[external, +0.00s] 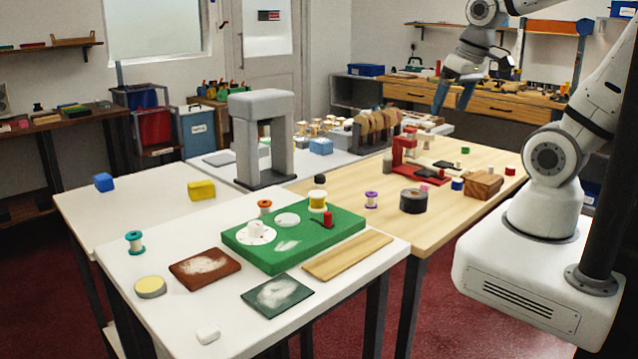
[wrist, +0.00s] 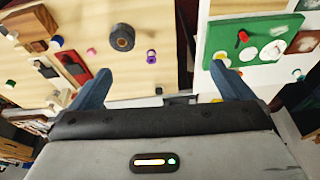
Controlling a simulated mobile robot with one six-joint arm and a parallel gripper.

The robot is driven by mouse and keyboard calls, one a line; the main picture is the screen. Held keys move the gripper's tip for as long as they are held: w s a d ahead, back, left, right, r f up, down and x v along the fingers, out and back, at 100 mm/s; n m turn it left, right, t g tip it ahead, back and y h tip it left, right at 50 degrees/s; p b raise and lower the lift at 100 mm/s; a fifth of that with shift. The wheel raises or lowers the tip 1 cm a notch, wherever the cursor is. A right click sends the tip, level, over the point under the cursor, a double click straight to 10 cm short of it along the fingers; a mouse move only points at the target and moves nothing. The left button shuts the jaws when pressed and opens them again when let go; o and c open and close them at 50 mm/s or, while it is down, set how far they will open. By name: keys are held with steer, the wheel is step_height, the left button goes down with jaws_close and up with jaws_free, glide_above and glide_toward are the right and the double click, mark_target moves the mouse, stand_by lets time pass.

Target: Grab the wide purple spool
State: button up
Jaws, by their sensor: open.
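The purple spool (external: 371,200) stands upright on the wooden table, with purple rims and a paler middle. It also shows in the wrist view (wrist: 151,56), above and between my fingers. My gripper (external: 453,98) is high over the far part of the tables, well away from the spool. Its two blue fingers are spread, with nothing between them; they also show in the wrist view (wrist: 160,70).
A dark grey roll (external: 413,201) stands just right of the spool. A yellow spool (external: 317,201) and the green board (external: 350,226) lie to its left. A red stand (external: 405,152) and wooden block (external: 482,185) are farther right. Bare wood surrounds the spool.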

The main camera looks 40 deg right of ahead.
steer(key=shift+s+n, duration=0.25)
steer(key=shift+n, duration=0.15)
steer(key=c, duration=0.9)
steer(key=shift+o, duration=0.2)
steer(key=shift+w+f, duration=0.1)
steer(key=n+g+b, duration=0.3)
steer(key=n+b, duration=0.1)
steer(key=b, duration=0.3)
glide_above(371, 193)
step_height(371, 193, down, 24)
steer(key=shift+f, duration=0.8)
steer(key=shift+f+p, duration=0.85)
steer(key=shift+f, duration=2.65)
